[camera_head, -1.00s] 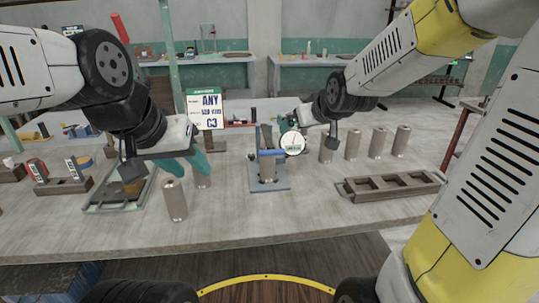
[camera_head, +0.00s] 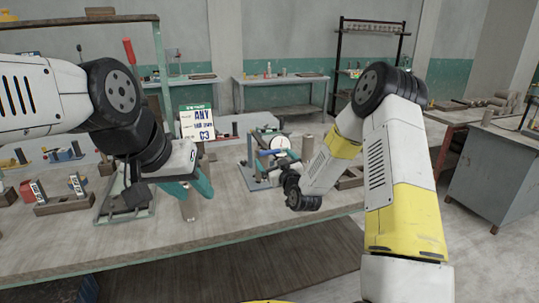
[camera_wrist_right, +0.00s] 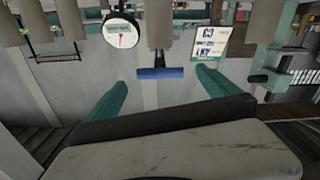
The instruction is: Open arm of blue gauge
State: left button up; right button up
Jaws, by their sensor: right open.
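The blue gauge stands on the bench, with a blue-grey base plate (camera_head: 247,179) and a round white dial (camera_head: 281,144). Its blue arm (camera_head: 270,153) lies roughly level; I cannot tell whether it is open. In the right wrist view, which looks upside down, the blue arm (camera_wrist_right: 160,73) appears as a bar between my right fingertips, with the dial (camera_wrist_right: 122,28) beside it. My right gripper (camera_wrist_right: 161,77) is open and empty; its fingers do not visibly touch the bar. My left gripper (camera_head: 190,188) has its teal fingers apart near a metal cylinder (camera_head: 188,208).
A sign (camera_head: 198,122) stands behind the bench items. A brown slotted tray (camera_head: 350,178) is partly hidden by my right arm. A metal cylinder (camera_head: 308,146) stands right of the gauge. Holders (camera_head: 62,203) and a framed fixture (camera_head: 112,205) sit at left.

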aim_at(270, 154)
jog(key=x, duration=0.6)
jog(key=shift+w+a, duration=0.1)
jog(key=shift+w, duration=0.15)
